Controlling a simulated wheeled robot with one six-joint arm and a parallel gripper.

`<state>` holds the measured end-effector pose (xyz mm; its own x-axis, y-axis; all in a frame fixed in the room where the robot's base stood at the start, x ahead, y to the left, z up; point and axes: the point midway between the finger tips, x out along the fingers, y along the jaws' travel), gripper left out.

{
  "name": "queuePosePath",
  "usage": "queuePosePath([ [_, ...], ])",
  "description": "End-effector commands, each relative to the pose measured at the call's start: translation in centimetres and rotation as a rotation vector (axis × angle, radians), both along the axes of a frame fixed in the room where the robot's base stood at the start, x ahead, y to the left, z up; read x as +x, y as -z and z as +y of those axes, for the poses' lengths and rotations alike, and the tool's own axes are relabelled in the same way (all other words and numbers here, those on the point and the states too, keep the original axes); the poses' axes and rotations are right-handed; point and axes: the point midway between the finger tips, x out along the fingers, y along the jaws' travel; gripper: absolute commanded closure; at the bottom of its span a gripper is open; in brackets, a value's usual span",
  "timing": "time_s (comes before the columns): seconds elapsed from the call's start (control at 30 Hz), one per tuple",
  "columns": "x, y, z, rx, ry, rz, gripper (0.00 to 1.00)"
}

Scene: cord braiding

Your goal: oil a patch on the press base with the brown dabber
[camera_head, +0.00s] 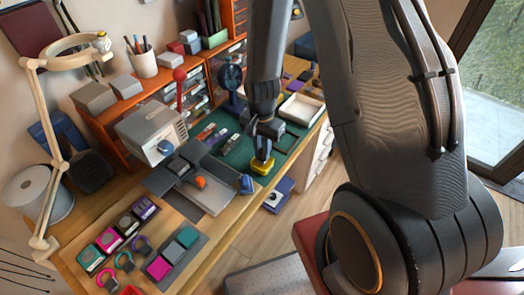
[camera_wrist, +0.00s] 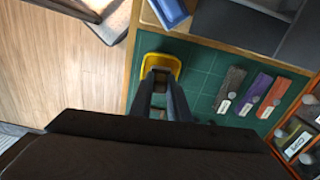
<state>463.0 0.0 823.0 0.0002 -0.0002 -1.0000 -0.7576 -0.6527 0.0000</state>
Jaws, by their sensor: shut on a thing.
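My gripper (camera_head: 263,152) points down over the green mat, near its front edge, at a small yellow dish (camera_head: 262,167). In the wrist view my gripper (camera_wrist: 160,82) has its fingers close together, reaching into the yellow dish (camera_wrist: 149,63). It is shut on a slim thing, apparently the brown dabber, which the fingers mostly hide. The grey press (camera_head: 152,128) stands left of the gripper at the back of the bench. A flat grey plate (camera_head: 212,198), seemingly its base, lies in front of it, apart from the gripper.
A blue block (camera_head: 246,184) stands between the plate and the dish. Grey, purple and orange strips (camera_wrist: 262,88) lie on the mat. A red-balled lever (camera_head: 180,76) rises by the press. A white tray (camera_head: 301,109) lies at right. A lamp (camera_head: 52,130) stands far left.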

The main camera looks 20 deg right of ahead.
Motion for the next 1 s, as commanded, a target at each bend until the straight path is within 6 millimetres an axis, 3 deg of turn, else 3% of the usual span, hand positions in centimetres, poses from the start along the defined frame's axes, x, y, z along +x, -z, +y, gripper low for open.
queuePosePath([
  [1.0,-0.01,0.96,0.0,0.0,0.0,0.0,1.0],
])
